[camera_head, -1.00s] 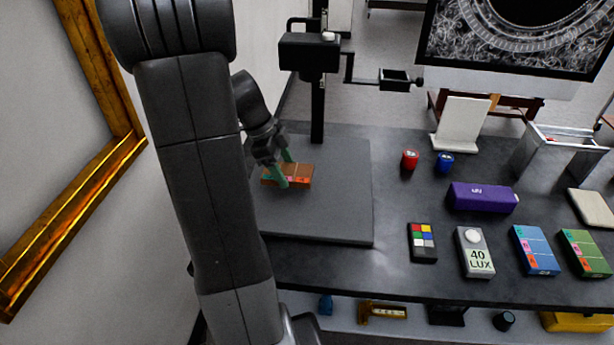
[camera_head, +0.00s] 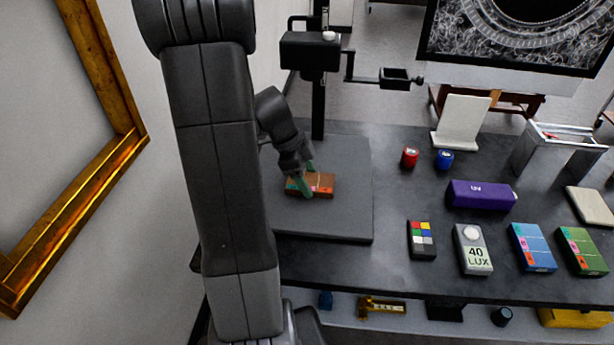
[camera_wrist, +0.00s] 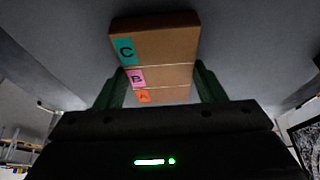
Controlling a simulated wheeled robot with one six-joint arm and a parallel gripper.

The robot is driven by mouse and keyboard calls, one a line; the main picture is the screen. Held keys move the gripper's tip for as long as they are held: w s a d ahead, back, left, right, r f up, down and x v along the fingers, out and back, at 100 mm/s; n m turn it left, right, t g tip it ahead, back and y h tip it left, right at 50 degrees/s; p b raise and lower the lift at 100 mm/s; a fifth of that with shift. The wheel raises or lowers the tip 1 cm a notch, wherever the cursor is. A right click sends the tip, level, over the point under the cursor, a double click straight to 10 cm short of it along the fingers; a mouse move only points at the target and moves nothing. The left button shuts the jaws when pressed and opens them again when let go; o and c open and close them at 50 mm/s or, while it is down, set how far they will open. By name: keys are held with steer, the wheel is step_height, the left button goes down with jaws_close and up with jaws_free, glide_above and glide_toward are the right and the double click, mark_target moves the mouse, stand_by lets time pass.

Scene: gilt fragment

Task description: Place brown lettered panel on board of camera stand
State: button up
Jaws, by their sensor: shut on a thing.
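The brown lettered panel (camera_head: 322,184) is over the grey board (camera_head: 340,222) of the camera stand (camera_head: 317,95). In the wrist view the panel (camera_wrist: 165,50) shows teal C, pink B and orange A labels down one side. My gripper (camera_head: 308,180) is shut on the panel, with a green finger on each side of it in the wrist view (camera_wrist: 158,88). I cannot tell whether the panel touches the board or is held just above it. Part of the board's left side is hidden behind my arm.
Right of the board lie a colour chart (camera_head: 422,240), a lux meter (camera_head: 473,249), a blue panel (camera_head: 533,248), a green panel (camera_head: 581,251) and a purple case (camera_head: 481,195). Red (camera_head: 409,157) and blue (camera_head: 444,159) pots stand behind. The camera stand's column rises at the board's back.

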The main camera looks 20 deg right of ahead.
mark_target(315, 182)
steer(key=o, duration=1)
steer(key=shift+f, duration=0.1)
steer(key=v, duration=1.2)
steer(key=x, duration=1.2)
steer(key=shift+f, duration=0.35)
step_height(315, 182, up, 3)
steer(key=shift+f, duration=0.1)
steer(key=shift+r, duration=0.7)
